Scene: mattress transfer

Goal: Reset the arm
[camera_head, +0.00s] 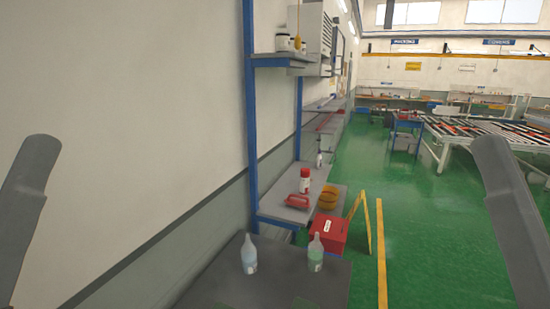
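A grey link of my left arm rises at the left edge of the head view, in front of the white wall. A grey link of my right arm rises at the right edge, over the green floor. Both links are raised to about the same height and stand wide apart. No fingers of either gripper show, so neither gripper can be seen open or shut. No mattress is in view.
Two bottles (249,255) (316,253) stand on a dark tabletop (225,280) at the bottom. Behind it are a blue-framed shelf (251,130), a red box (330,233) and a yellow A-frame sign (365,215). Green floor (430,230) is open at right; a roller conveyor (480,133) stands farther back.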

